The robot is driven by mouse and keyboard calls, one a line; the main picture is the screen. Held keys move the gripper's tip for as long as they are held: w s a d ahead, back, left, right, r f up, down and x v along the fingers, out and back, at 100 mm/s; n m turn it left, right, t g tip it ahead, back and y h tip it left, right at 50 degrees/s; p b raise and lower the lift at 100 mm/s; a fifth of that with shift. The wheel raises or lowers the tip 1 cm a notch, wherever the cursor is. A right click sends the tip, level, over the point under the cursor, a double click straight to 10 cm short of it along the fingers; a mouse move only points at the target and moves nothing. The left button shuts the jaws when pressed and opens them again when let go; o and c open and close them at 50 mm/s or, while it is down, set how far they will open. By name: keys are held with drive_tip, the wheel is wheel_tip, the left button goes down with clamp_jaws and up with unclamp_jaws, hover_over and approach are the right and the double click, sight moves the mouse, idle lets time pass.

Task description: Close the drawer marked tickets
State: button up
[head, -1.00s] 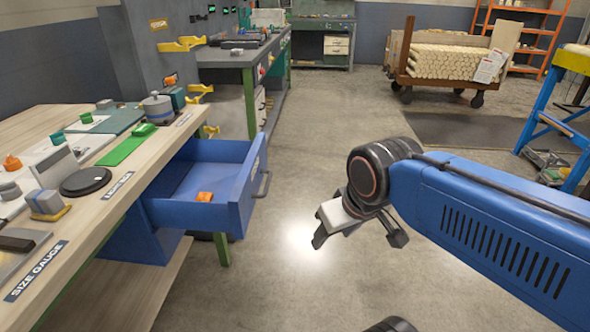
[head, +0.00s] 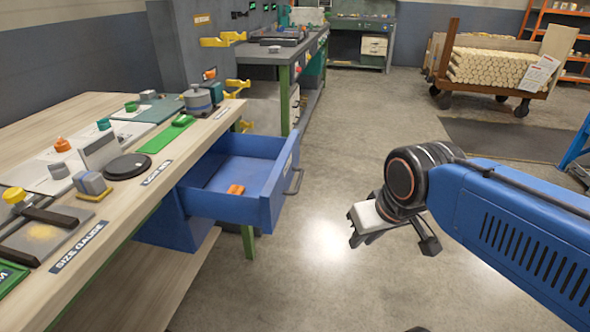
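The blue drawer (head: 228,205) stands pulled out from under the near wooden workbench, on the left. Its grey bar handle (head: 294,182) is on the front face, which is turned to the right and seen nearly edge-on; I cannot read a marking on it. A small orange object (head: 236,189) lies inside the drawer. My gripper (head: 392,240) is to the right of the drawer, over open floor, apart from the handle. Its fingers point down and it holds nothing that I can see. The two fingers look spread apart.
The workbench (head: 108,222) carries a black disc (head: 127,166), a green mat (head: 165,138) and other gauges. Another bench (head: 262,55) stands behind it. A cart of wooden dowels (head: 500,70) is at the back right. The floor between drawer and gripper is clear.

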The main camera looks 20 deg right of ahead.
drive_tip(key=shift+w+a+f+m+g, duration=0.15)
drive_tip(key=shift+w+f+m+g, duration=0.05)
drive_tip(key=shift+f+m+g, duration=0.1)
clamp_jaws()
drive_tip(key=m+t+y, duration=0.5)
drive_tip(key=m+y, duration=1.1)
drive_tip(key=m, duration=0.7)
approach(296, 156)
drive_tip(key=x, duration=0.6)
drive_tip(key=shift+w+a+f, duration=0.1)
drive_tip(key=shift+w+a, duration=0.05)
drive_tip(key=shift+w, duration=0.05)
